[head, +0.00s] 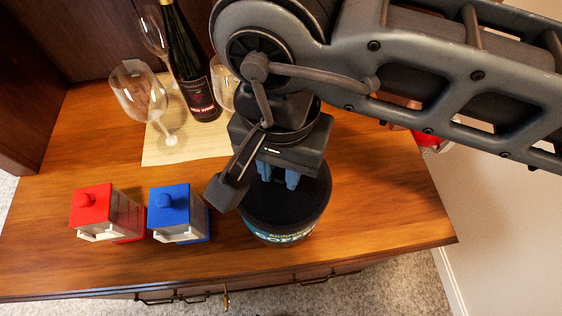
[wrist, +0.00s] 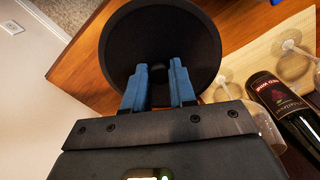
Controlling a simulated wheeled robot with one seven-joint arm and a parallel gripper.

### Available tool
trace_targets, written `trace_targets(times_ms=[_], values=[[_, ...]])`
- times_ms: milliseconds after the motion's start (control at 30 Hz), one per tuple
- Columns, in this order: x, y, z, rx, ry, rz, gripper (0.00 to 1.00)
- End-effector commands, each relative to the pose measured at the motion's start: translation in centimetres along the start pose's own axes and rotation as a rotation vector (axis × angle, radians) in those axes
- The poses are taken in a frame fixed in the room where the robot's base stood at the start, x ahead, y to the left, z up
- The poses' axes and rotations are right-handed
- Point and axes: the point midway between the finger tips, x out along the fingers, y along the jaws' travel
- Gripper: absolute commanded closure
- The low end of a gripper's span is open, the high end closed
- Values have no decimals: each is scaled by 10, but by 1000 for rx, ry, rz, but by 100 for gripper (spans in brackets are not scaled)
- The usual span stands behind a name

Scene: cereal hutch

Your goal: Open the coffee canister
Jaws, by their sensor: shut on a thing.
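The coffee canister (head: 281,238) stands upright on the wooden hutch top, near its front edge. Its black round lid (head: 300,205) is on top, and a label with the letters "COFFEE" shows on the side. In the wrist view the lid (wrist: 160,28) fills the top middle. My gripper (head: 278,182) is directly above the lid, pointing down. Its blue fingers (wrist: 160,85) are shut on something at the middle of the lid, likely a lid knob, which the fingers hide. I cannot tell whether the lid is seated or slightly raised.
A red-topped container (head: 93,203) and a blue-topped one (head: 174,205) stand left of the canister. Behind are a wine bottle (head: 196,80) and wine glasses (head: 138,92) on a pale mat (head: 160,150). The wood right of the canister (head: 385,205) is clear. A red item (head: 432,140) is partly hidden behind my arm.

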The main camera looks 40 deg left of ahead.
Motion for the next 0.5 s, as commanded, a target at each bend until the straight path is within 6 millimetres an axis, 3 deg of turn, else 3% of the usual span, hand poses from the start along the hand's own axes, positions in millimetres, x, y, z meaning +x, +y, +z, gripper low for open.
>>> trace_targets(times_ms=[500], values=[[-11, 0, 0, 0, 1, 0, 99]])
